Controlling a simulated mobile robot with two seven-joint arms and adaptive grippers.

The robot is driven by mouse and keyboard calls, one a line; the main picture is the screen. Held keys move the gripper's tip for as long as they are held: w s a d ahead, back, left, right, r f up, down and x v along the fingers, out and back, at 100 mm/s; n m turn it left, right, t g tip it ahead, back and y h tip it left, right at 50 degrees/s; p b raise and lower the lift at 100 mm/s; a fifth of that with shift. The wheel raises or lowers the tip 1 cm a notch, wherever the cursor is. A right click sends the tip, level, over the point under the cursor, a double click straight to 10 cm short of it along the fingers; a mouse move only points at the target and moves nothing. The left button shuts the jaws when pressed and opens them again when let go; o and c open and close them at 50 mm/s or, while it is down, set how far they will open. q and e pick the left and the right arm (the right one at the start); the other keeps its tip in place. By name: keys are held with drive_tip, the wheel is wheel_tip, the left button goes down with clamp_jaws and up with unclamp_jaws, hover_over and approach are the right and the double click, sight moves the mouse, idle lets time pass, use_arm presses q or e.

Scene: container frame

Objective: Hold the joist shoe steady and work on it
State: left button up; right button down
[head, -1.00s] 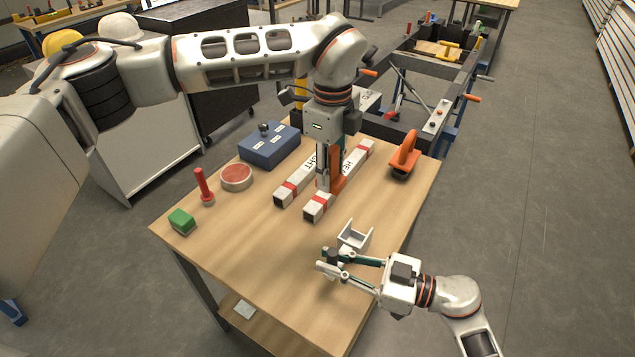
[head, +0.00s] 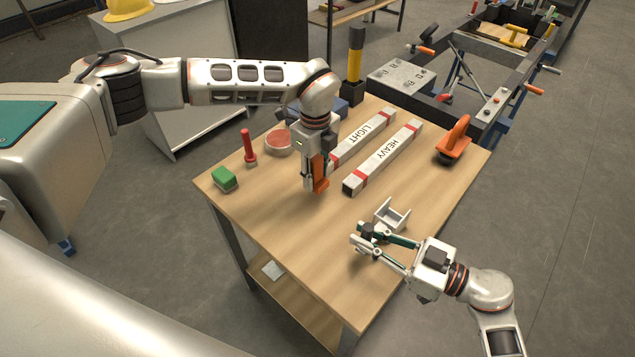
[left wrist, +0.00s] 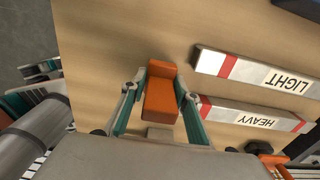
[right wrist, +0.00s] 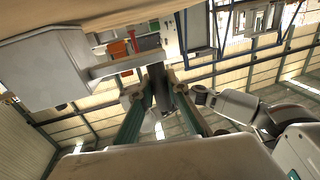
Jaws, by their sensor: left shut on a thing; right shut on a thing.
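The joist shoe, which I take to be the grey U-shaped bracket (head: 392,215), is at the table's near right part, just beyond my right fingertips. My right gripper (head: 363,238) is shut on a dark upright piece (right wrist: 157,82); I cannot tell whether this piece is joined to the bracket. My left gripper (head: 314,176) points down, shut on an orange block-like tool (left wrist: 161,98), left of the bars' near ends. It is apart from the bracket. The tool's lower end is hard to make out, so I cannot tell whether it touches the table.
The wooden table (head: 300,235) bears a LIGHT bar (head: 362,140), a HEAVY bar (head: 385,157), an orange-handled tool (head: 455,140), a red-handled stamp (head: 248,148), a green block (head: 224,179), a round red-topped tin (head: 279,141) and a partly hidden blue box (head: 340,107). The front left is clear.

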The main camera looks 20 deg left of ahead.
sight(316, 185)
use_arm(q)
drive_tip(key=shift+f, duration=1.8)
drive_tip(key=shift+f, duration=0.15)
drive_tip(key=o, duration=1.1)
